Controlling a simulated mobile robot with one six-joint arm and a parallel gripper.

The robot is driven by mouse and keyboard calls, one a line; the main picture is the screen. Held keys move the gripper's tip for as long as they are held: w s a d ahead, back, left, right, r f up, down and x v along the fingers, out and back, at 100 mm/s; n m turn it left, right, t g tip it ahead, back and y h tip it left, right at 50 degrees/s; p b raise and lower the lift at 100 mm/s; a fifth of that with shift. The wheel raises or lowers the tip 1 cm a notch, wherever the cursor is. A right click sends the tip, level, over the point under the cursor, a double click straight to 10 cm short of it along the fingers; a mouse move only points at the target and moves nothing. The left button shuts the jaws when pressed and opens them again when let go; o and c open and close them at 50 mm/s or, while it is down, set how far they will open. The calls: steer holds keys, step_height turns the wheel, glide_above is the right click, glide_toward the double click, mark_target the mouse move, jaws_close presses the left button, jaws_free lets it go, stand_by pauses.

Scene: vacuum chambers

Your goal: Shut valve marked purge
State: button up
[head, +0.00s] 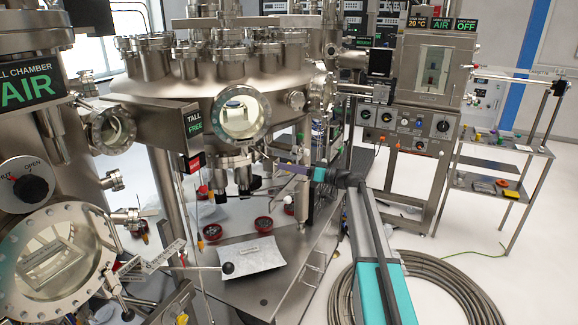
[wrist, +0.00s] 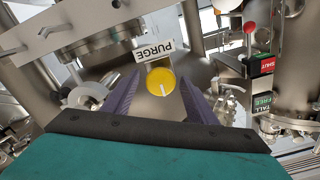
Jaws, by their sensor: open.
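The purge valve shows in the wrist view as a round yellow knob (wrist: 161,80) with a short white mark towards its lower edge. A white label reading PURGE (wrist: 155,50), upside down in the picture, sits just above it. My gripper (wrist: 160,74) is open, with one purple finger on each side of the knob. Gaps show between the knob and both fingers, and nothing is held. In the head view my gripper (head: 281,166) is beneath the big chamber. I cannot make out the purge knob in that view.
A red-ball lever (wrist: 250,28) with a red SHUT sign (wrist: 264,66) is right of my gripper in the wrist view. Metal pipework and flanges crowd around. In the head view a steel bench (head: 264,285) stands below, and a coiled hose (head: 455,290) lies on the floor.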

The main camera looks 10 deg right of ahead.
steer(key=shift+w+a, duration=0.1)
steer(key=c, duration=1.1)
steer(key=shift+o, duration=0.2)
